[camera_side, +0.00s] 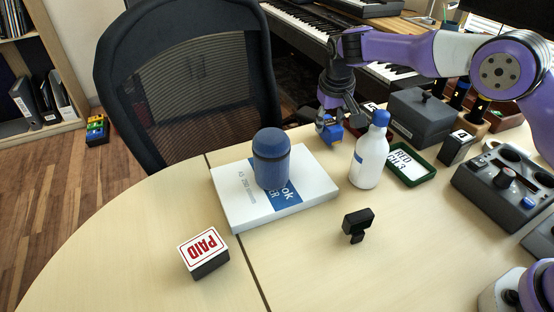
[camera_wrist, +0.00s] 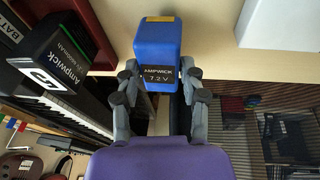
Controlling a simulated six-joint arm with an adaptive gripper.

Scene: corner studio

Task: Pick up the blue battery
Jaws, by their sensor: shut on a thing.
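The blue battery (camera_wrist: 160,45) is a small blue block with a dark label reading "AMPWICK 7.2 V" in the wrist view. My gripper (camera_wrist: 158,82) is shut on it, with one finger against each side. In the side view the blue battery (camera_side: 329,131) shows below my gripper (camera_side: 331,117), near the table's far edge and behind the white bottle. My fingers partly cover it there. I cannot tell whether its underside touches the table.
A white bottle with a blue cap (camera_side: 370,155) stands close in front. A white box (camera_side: 230,204) carries a blue jar (camera_side: 271,160). A dark grey case (camera_side: 423,116) and a green-framed sign (camera_side: 411,166) are to the right. A black Ampwick block (camera_wrist: 58,60) shows in the wrist view.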

